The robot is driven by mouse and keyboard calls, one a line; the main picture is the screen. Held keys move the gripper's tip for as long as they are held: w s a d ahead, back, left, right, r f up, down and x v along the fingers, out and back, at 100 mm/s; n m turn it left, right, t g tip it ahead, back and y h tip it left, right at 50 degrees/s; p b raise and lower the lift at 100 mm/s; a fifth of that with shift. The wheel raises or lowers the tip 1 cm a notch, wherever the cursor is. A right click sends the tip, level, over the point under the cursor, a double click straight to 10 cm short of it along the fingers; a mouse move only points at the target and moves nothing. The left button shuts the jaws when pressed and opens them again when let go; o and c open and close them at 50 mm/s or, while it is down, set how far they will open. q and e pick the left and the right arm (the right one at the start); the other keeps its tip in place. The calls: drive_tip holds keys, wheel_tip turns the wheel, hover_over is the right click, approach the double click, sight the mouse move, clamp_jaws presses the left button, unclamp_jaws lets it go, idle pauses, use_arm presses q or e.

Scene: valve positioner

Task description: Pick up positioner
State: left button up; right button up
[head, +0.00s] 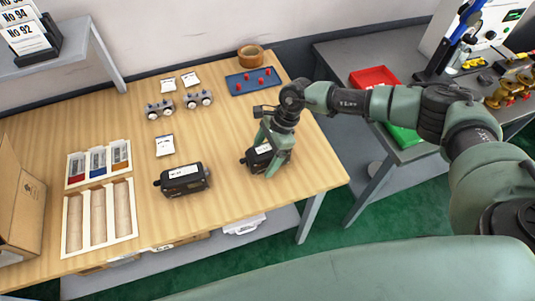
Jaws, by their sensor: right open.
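A black positioner (184,179) with a white label lies on the wooden table, left of my right gripper. A second black positioner (251,159) lies near the table's right side, under my right gripper (267,160). The gripper points down with its green fingers around or beside this positioner and covers part of it. The gripper is open; whether the fingers touch the positioner cannot be told. My left gripper is not in view.
Small grey fittings (198,99), white cards (165,145) and a blue tray (252,82) with red parts lie farther back. Wooden trays (98,215) and a cardboard box (22,200) stand at left. A side bench holds a red bin (374,77).

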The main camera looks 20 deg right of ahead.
drive_tip(key=shift+f+b, duration=0.25)
drive_tip(key=shift+b, duration=0.15)
idle(0.3)
drive_tip(key=shift+r, duration=0.1)
clamp_jaws()
